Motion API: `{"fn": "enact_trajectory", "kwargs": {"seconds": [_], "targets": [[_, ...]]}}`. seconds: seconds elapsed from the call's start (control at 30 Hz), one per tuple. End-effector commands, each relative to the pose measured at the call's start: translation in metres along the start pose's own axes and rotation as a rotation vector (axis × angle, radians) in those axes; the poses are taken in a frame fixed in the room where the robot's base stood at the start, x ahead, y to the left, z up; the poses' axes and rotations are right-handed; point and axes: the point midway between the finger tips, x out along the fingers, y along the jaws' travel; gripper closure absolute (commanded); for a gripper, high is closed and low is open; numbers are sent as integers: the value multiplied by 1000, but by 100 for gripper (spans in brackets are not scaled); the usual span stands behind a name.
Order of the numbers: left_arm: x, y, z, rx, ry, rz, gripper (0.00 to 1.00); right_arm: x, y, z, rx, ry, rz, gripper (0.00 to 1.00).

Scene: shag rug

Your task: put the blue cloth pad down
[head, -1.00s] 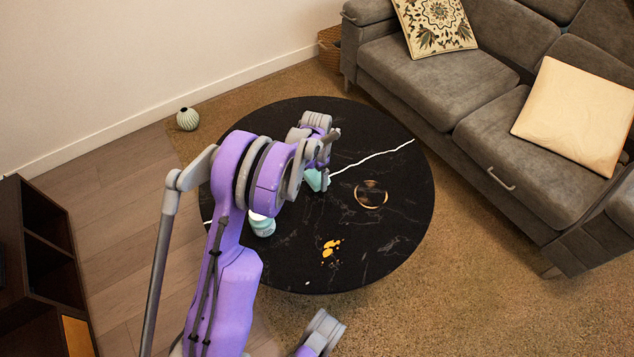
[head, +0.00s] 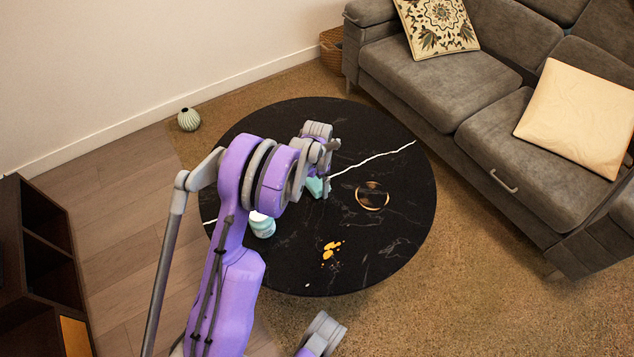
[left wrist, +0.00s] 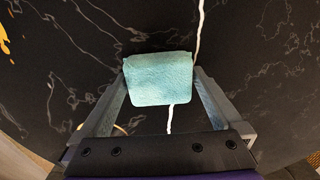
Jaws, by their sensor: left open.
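The blue cloth pad (head: 314,187) is a pale blue-green piece over the round black marble table (head: 390,235). My left gripper (head: 325,186) partly hides it in the head view. In the left wrist view, the pad (left wrist: 160,78) is in full sight between the fingertips of my open left gripper, one finger on each side. It seems to lie on or very close to the table top; any small gap to the fingers or table cannot be told. My right gripper is not in view.
A white and teal container (head: 262,226) stands near the table's left edge. Orange-yellow bits (head: 331,250) lie near the front. A gold-rimmed round item (head: 372,207) is right of the gripper. The table's right side is mostly clear. A grey sofa (head: 430,75) stands behind.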

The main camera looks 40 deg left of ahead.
Motion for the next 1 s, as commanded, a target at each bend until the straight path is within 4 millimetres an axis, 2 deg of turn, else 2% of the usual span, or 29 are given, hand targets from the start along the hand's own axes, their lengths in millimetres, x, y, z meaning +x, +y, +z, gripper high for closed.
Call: {"fn": "enact_trajectory", "kwargs": {"seconds": [0.17, 0.5, 0.6, 0.77, 0.87, 1.0], "targets": [[-24, 0, 0, 0, 0, 0, 0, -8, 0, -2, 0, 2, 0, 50], [-96, 0, 1, 0, 0, 0, 0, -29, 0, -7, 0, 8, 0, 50], [-110, 0, 0, 0, 0, 0, 0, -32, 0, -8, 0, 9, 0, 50], [-123, 2, 0, -1, 1, -1, 0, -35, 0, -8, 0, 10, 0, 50], [-135, 15, 1, -8, 11, -8, 0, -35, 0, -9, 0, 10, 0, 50], [-163, 55, 8, -37, 45, -31, 0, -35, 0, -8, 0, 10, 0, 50]]}}
